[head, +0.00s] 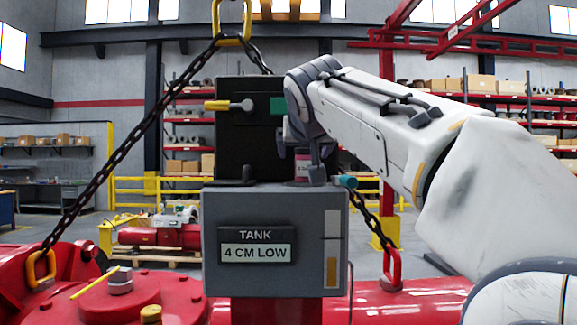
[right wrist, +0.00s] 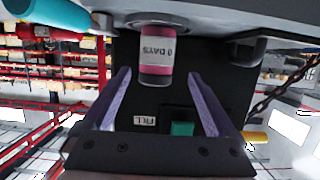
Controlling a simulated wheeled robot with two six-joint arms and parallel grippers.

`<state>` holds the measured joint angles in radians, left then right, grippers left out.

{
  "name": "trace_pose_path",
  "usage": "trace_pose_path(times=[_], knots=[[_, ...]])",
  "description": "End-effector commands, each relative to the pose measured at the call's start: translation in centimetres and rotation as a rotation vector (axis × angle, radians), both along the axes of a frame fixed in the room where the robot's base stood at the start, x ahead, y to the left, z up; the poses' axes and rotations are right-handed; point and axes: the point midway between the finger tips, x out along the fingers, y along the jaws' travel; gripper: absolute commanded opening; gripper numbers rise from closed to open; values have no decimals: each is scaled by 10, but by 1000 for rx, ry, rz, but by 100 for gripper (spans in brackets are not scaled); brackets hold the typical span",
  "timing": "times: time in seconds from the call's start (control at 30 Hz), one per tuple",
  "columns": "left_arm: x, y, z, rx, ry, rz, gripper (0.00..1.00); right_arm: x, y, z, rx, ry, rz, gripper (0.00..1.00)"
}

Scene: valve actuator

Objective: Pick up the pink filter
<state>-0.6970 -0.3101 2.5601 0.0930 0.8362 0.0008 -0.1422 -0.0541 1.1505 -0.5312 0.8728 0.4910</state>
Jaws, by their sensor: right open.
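The pink filter (head: 302,168) is a small cylinder with a white label. It stands on the ledge of the grey tank box, against the black housing, and is partly hidden behind my right gripper (head: 316,174) in the head view. In the right wrist view the pink filter (right wrist: 154,68) appears upside down, its label reading "0 DAYS". There my right gripper (right wrist: 164,88) is open, with one finger on each side of the filter's line and clear gaps to both. The filter's free end lies near the space between the fingertips. My left gripper is not in view.
The grey box (head: 215,225) carries a "TANK 4 CM LOW" display (head: 255,245). The black housing (head: 245,150) has a yellow-handled lever (head: 217,105) and a green block (head: 278,106). A teal knob (head: 347,182) sits right of the filter. Chains (head: 125,150) slope down both sides.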

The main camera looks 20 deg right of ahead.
Motion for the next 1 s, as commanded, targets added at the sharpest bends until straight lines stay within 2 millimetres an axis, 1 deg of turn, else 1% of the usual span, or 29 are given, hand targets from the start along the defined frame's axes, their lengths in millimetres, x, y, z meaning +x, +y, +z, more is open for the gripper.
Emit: trace_pose_path(times=[0.03,0.13,0.3,0.4,0.6,0.67,0.7,0.77,0.8,0.83,0.87,1.0], knots=[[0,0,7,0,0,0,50,6,-3,1,0,4,-3,92],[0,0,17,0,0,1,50,20,-11,-2,1,6,-4,92],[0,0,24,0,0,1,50,39,-18,-10,-1,4,-4,92],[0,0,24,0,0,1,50,43,-20,-12,0,2,-4,92],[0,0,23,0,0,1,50,43,-20,-13,0,1,-3,92],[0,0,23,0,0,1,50,42,-20,-13,0,1,-3,70],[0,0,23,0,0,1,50,42,-20,-13,0,1,-3,54],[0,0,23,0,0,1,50,42,-20,-13,0,1,-3,31],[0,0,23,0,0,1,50,42,-20,-12,0,1,-3,16],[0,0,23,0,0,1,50,42,-20,-12,0,1,-3,5],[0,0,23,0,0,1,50,42,-20,-12,0,0,-3,0],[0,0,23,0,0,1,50,42,-20,-12,0,0,-3,0]])
